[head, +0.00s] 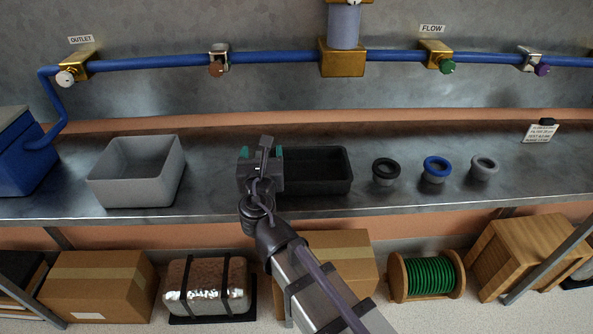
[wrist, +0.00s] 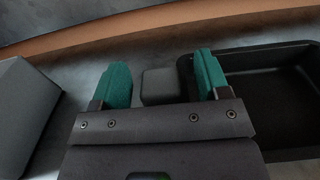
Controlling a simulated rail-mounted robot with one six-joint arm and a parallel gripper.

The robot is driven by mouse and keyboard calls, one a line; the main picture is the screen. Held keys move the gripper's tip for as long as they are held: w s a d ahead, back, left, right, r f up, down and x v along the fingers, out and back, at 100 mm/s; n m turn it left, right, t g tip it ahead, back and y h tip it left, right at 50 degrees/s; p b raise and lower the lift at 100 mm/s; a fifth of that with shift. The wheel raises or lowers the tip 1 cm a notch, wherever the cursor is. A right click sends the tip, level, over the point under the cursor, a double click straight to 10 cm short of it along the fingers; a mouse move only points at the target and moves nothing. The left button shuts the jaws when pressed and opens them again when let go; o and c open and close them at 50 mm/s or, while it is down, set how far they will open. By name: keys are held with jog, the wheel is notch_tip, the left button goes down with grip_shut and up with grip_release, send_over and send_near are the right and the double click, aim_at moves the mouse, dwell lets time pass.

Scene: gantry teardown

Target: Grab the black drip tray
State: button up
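The black drip tray (head: 318,178) sits on the metal bench, right of my gripper (head: 261,153). In the wrist view the tray (wrist: 262,58) fills the right side, with its near left wall beside my right finger. A dark grey block (wrist: 160,88), seemingly a tab at the tray's left end, shows between my teal fingers (wrist: 163,68). The fingers are spread apart with gaps on both sides of the block. I cannot tell how far they are above it. In the head view my arm hides the tray's left end.
A grey bin (head: 138,172) stands left of my gripper. Black (head: 386,172), blue (head: 436,169) and grey (head: 485,168) ringed cups stand right of the tray. A blue pipe (head: 275,58) with valves runs along the back wall. The bench between bin and gripper is clear.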

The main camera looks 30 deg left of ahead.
jog(key=c, duration=1.2)
